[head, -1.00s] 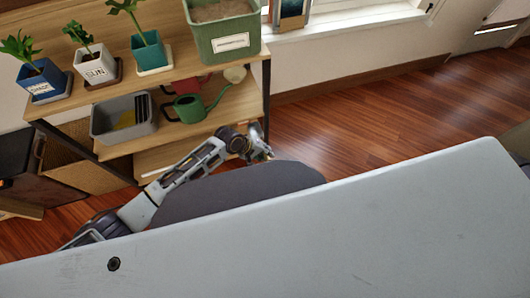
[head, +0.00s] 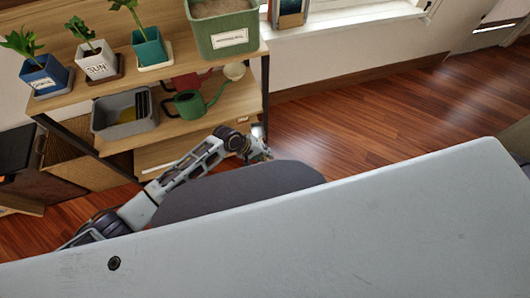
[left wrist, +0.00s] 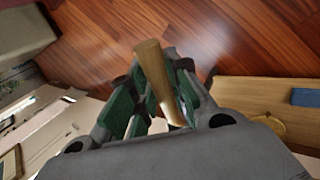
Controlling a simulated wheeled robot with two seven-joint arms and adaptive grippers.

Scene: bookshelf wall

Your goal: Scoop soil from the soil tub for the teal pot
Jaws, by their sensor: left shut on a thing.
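The green soil tub (head: 222,42), with brown soil (head: 220,8) in it, stands on the shelf top near its right end. The teal pot (head: 149,51), holding a small plant, stands on a pale saucer to the tub's left. My left gripper (head: 264,153) is low in front of the shelf's right end, below and apart from the tub. In the left wrist view, its green-padded fingers (left wrist: 157,95) are shut on a tan wooden handle (left wrist: 152,65), probably the scoop's. The scooping end cannot be made out clearly. My right gripper is out of view.
A white pot (head: 99,66) and blue pot (head: 46,80) stand left of the teal one. A grey bin (head: 122,128), green watering can (head: 187,105) and red can (head: 185,83) sit on the lower shelf. The wooden floor (head: 350,95) to the right is clear.

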